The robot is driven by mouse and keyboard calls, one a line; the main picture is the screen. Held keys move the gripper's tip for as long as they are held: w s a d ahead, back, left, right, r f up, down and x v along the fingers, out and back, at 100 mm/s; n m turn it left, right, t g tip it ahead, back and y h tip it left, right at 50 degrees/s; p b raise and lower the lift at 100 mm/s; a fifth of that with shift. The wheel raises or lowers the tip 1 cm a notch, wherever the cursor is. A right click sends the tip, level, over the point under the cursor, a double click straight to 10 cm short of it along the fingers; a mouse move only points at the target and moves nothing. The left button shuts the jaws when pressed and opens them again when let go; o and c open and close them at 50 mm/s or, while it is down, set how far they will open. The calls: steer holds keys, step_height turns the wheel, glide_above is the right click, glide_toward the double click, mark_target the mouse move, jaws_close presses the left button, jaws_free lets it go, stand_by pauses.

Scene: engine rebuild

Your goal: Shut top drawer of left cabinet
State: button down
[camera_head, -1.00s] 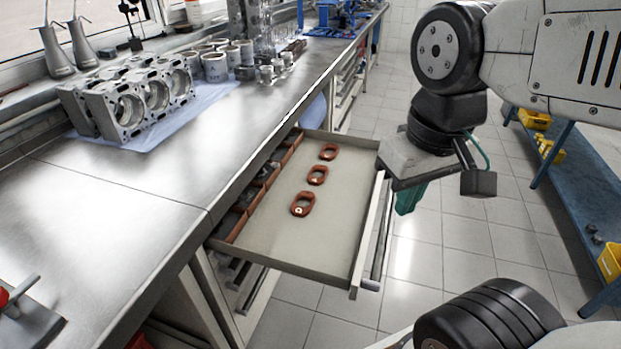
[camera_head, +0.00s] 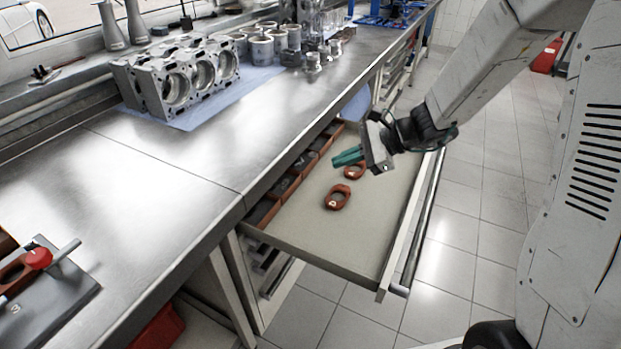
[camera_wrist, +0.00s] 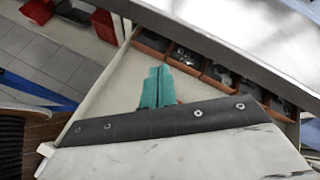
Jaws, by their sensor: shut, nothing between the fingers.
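The top drawer (camera_head: 350,245) is pulled out from under the workbench in the head view. It also shows in the wrist view (camera_wrist: 112,98). Red-brown oval rings lie on its floor; two show clearly, a nearer ring (camera_head: 337,197) and a farther ring (camera_head: 355,170). The drawer's front panel with its handle bar (camera_head: 420,225) faces right, over the aisle. My gripper (camera_head: 347,157) is above the drawer, inside its front panel, with green fingers shut and empty, pointing left toward the bench. In the wrist view the green fingers (camera_wrist: 157,88) are together over the drawer floor.
Small bins (camera_head: 290,185) with parts line the drawer's inner side. The steel worktop (camera_head: 200,165) carries an engine block (camera_head: 178,80) and several cylinders. Tiled floor (camera_head: 450,285) is clear right of the drawer.

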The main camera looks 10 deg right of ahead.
steer(key=w+d+f+m+t, duration=0.1)
steer(key=w+f+m, duration=0.1)
steer(key=f, duration=0.2)
steer(key=w+d+f+m+t, duration=0.1)
steer(key=w+d+f+m, duration=0.1)
steer(key=w+f+m, duration=0.1)
steer(key=w+d+f+m+t+h, duration=0.1)
steer(key=w+f+m, duration=0.1)
steer(key=f, duration=0.3)
steer(key=shift+w+d+f+m, duration=0.3)
steer(key=shift+w+f+m, duration=0.1)
steer(key=shift+m, duration=0.1)
steer(key=shift+w+f+t, duration=0.15)
steer(key=shift+f+t, duration=0.15)
glide_toward(302, 179)
steer(key=f, duration=0.1)
steer(key=a+f, duration=0.1)
steer(key=shift+a+f, duration=0.15)
steer(key=shift+f, duration=0.1)
steer(key=w+a, duration=0.2)
steer(key=shift+w+a+f, duration=0.1)
steer(key=shift+a, duration=0.3)
steer(key=shift+w+a, duration=0.3)
steer(key=shift+a, duration=0.1)
steer(key=shift+w, duration=0.1)
